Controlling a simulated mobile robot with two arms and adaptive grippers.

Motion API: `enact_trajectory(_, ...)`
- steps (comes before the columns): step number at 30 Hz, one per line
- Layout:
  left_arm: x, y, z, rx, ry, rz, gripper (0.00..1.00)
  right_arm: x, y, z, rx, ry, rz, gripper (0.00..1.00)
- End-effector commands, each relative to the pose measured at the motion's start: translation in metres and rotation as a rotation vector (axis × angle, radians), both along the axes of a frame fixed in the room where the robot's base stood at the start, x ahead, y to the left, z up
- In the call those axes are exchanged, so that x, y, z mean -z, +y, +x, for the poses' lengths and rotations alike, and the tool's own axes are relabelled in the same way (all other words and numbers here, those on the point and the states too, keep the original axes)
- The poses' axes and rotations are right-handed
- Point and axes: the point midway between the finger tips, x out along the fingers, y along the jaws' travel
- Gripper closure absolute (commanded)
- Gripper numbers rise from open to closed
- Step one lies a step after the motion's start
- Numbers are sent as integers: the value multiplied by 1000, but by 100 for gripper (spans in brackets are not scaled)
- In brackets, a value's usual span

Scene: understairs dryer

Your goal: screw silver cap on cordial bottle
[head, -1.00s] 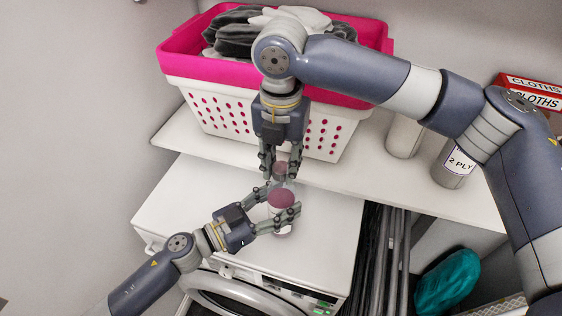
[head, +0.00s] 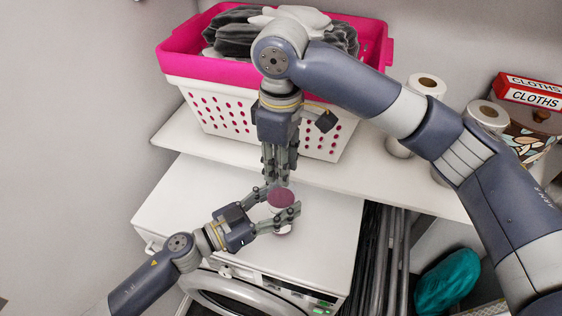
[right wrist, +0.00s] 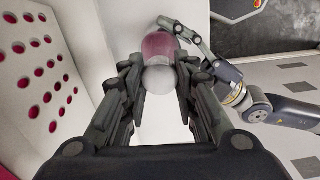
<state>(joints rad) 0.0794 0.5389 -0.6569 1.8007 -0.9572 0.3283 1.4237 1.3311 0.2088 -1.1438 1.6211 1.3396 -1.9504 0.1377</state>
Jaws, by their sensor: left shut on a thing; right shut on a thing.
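The cordial bottle (head: 281,197) stands upright on the white machine top, its purple part showing in the head view. My left gripper (head: 278,208) is shut around the bottle from the left. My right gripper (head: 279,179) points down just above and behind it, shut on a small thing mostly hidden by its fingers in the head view. In the right wrist view that thing is a pale round silver cap (right wrist: 160,79) between the fingertips, overlapping the purple bottle (right wrist: 157,44). I cannot tell whether cap and bottle touch.
A pink and white laundry basket (head: 205,88) with folded cloths stands on the white shelf (head: 178,137) behind. Paper rolls (head: 426,86) and a red cloths box (head: 530,92) are at the right. The white machine top (head: 190,200) is otherwise clear.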

Motion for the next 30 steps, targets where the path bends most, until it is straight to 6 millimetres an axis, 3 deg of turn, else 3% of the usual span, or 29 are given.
enact_trajectory(12, 0, 0, -1, 2, 0, 0, 100, 0, 0, 0, 757, -1, 0, 100)
enact_trajectory(17, 0, -1, -1, 2, 0, 0, 100, 0, 0, 0, 754, -2, 1, 100)
enact_trajectory(18, 0, -1, -1, 2, 0, 0, 100, 0, 0, 0, 753, -2, 1, 64)
enact_trajectory(20, 0, -1, -1, 2, 0, 0, 100, 0, 0, 0, 753, -2, 1, 53)
enact_trajectory(30, 0, 0, -1, 1, 1, -1, 100, -2, 0, 1, 751, -3, 0, 53)
